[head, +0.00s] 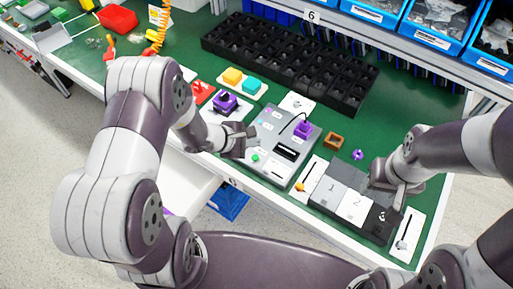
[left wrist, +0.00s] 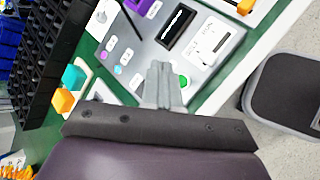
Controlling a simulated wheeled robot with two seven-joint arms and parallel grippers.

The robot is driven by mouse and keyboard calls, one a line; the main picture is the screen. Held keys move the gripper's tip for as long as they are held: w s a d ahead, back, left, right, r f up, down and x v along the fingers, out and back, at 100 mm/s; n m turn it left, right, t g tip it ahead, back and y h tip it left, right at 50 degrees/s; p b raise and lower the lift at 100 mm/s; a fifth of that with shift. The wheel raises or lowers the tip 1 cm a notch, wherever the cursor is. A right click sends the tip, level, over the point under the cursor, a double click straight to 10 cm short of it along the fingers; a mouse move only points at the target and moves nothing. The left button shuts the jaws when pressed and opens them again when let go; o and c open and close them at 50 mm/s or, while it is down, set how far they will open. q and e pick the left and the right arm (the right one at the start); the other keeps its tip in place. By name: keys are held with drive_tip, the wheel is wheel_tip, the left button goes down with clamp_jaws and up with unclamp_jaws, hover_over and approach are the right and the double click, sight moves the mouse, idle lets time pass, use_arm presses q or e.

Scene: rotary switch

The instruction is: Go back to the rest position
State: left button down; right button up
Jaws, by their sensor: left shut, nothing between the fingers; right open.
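My left gripper (head: 249,132) is shut and empty over the left part of the grey switch panel (head: 272,170). In the left wrist view the left gripper (left wrist: 160,70) has its fingers together near a green button (left wrist: 184,81) on the panel; I cannot tell whether they touch it. The panel carries a purple rotary knob (head: 302,129), a black display (head: 287,152) and a white slider plate. My right gripper (head: 390,186) is open over the numbered grey, white and black boxes (head: 352,206) at the right. Its fingertips are small in the head view.
A black compartment tray (head: 290,65) lies behind the panel. Yellow and turquoise blocks (head: 242,81) stand at its left. A brown square ring (head: 333,140) and a small purple part (head: 357,154) lie between the panel and my right gripper. Blue bins (head: 440,22) line the back right.

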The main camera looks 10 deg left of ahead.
use_arm(q)
drive_tip(key=s+a+r+m+g+y, duration=0.1)
drive_tip(key=s+r+m+g+y, duration=0.15)
drive_tip(key=s+m+g, duration=0.75)
drive_tip(key=s+a+r+m+t+y, duration=0.3)
drive_tip(key=a+r+m+t+y, duration=0.1)
drive_tip(key=r+m, duration=0.4)
drive_tip(key=shift+r+t, duration=0.4)
drive_tip(key=shift+r, duration=0.5)
drive_tip(key=shift+a, duration=0.1)
